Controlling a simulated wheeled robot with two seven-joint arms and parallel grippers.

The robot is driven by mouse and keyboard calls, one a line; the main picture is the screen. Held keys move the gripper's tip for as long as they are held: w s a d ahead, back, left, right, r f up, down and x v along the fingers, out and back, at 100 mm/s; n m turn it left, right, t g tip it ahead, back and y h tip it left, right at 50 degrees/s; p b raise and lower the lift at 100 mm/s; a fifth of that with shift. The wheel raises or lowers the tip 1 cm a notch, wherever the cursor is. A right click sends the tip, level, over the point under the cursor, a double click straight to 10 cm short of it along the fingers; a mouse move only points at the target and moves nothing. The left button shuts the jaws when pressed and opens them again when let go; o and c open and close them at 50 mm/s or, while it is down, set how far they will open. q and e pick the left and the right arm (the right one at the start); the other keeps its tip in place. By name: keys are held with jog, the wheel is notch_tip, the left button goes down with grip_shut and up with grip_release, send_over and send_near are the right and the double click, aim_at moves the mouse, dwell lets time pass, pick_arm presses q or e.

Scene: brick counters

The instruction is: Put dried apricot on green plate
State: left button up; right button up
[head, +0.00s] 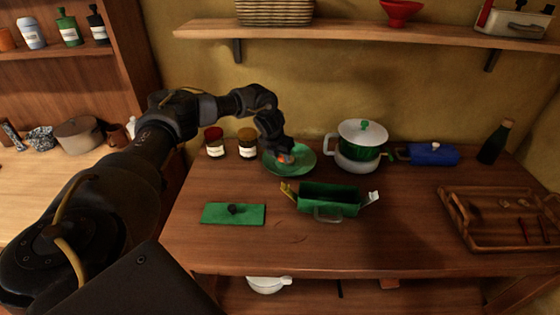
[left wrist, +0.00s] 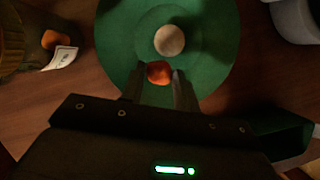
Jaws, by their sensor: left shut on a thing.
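The green plate (head: 305,163) lies at the back of the wooden counter, left of the middle. My left gripper (head: 284,156) points down over it. In the left wrist view the gripper (left wrist: 158,82) is shut on the orange dried apricot (left wrist: 159,72), which shows between its fingertips over the near part of the plate (left wrist: 215,65). The apricot also shows as a small orange spot in the head view (head: 285,158). I cannot tell whether it touches the plate. A pale round thing (left wrist: 169,40) sits near the plate's middle. My right gripper is not in view.
Two jars (head: 215,145) (head: 247,146) stand left of the plate. A white and green pot (head: 361,136) stands to its right. In front are an open green box (head: 330,197) and a green lid (head: 219,214). A wooden tray (head: 480,241) lies at right.

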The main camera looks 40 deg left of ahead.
aim_at(279, 159)
pick_arm(q)
jog(key=shift+a+f, duration=0.15)
jog(key=shift+a, duration=0.05)
notch_tip(279, 159, down, 3)
jog(key=shift+w+f+p, duration=0.15)
jog(key=shift+p, duration=0.2)
jog(key=o, duration=0.9)
jog(key=shift+o, duration=0.2)
